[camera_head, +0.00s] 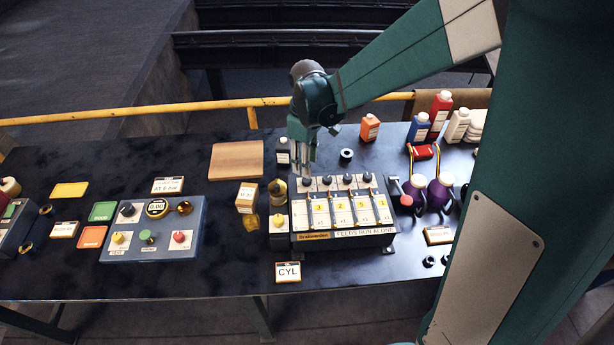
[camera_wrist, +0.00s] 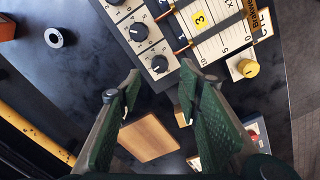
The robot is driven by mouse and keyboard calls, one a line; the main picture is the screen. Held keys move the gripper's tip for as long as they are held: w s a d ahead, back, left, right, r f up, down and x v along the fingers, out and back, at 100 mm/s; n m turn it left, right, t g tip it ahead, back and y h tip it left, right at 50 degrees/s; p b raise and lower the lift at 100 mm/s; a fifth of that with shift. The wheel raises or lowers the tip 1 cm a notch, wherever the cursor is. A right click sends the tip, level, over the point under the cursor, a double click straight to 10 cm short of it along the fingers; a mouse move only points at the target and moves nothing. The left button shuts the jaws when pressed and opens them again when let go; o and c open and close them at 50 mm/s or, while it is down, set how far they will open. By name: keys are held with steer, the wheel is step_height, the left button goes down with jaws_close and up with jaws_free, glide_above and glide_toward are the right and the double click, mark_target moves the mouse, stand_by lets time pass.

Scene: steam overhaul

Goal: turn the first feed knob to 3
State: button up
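The feed unit (camera_head: 343,240) is a dark box with several white columns and a row of black knobs along its back edge. Yellow tags on the columns carry numbers; the first reads 3. The first feed knob (camera_head: 307,181) is leftmost in the row. In the wrist view it is the lowest black knob (camera_wrist: 159,63), on a white plate. Its setting is too small to read. My gripper (camera_head: 306,160) points down just behind and above it. In the wrist view my gripper (camera_wrist: 160,82) has fingers spread apart, empty, with the knob just beyond the tips.
A second black knob (camera_wrist: 138,32) is close beside the first. A brass-coloured fitting (camera_head: 278,190) stands left of the unit, and a dark bottle (camera_head: 283,150) behind it. A wooden board (camera_head: 237,160) lies at back left.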

mark_target(307, 180)
steer(key=shift+f, duration=0.15)
steer(key=shift+f, duration=3.75)
steer(key=c, duration=0.9)
